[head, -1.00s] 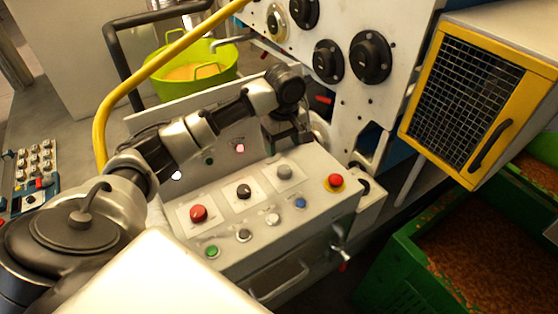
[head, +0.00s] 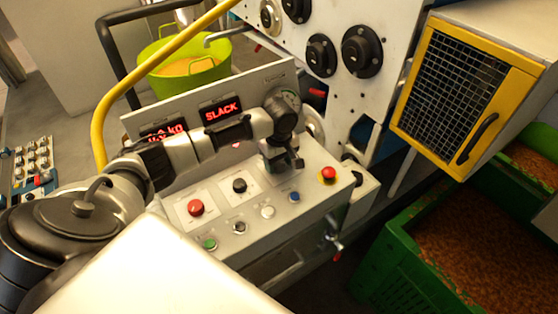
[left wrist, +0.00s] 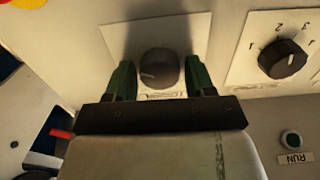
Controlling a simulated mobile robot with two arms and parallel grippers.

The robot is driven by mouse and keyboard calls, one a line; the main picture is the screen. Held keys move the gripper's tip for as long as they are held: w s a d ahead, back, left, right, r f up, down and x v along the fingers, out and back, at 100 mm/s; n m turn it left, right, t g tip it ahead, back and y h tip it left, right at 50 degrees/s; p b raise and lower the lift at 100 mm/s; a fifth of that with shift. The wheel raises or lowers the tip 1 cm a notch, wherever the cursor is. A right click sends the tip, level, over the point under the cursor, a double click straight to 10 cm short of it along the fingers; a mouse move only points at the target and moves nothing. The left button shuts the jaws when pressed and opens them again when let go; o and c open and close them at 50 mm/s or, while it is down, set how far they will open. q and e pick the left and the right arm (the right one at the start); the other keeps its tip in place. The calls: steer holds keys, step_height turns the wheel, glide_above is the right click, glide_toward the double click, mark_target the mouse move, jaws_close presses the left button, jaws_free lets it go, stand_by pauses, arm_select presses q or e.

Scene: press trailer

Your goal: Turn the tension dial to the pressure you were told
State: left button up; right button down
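The control console (head: 240,262) carries a row of knobs. My left gripper (head: 286,167) is over the right-hand knob, which it hides in the head view. In the left wrist view, this round grey dial (left wrist: 160,68) with a pale pointer mark lies between the fingers of my left gripper (left wrist: 160,82). The fingers are open, one on each side, with narrow gaps to the dial. The label beside it is partly covered and unreadable. A display (head: 222,110) reads SLACK; another (head: 163,131), partly covered by my arm, ends in "kg". My right gripper is out of view.
A black numbered dial (left wrist: 284,59) is beside the grey one. A red knob (head: 196,208), a red stop button (head: 327,174) and several small buttons share the console. A yellow rail (head: 150,75) crosses behind my arm.

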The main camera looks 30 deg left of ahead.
arm_select(q)
steer(key=c, duration=0.6)
steer(key=shift+r+m, duration=0.1)
steer(key=shift+m, duration=0.3)
steer(key=shift+m+p, duration=0.45)
steer(key=shift+m, duration=0.15)
steer(key=m, duration=0.3)
steer(key=shift+m, duration=0.3)
steer(key=m, duration=0.4)
steer(key=shift+w, duration=0.1)
steer(key=m, duration=0.7)
steer(key=shift+m, duration=0.3)
steer(key=m, duration=0.6)
steer(key=shift+r, duration=0.1)
steer(key=shift+m, duration=0.4)
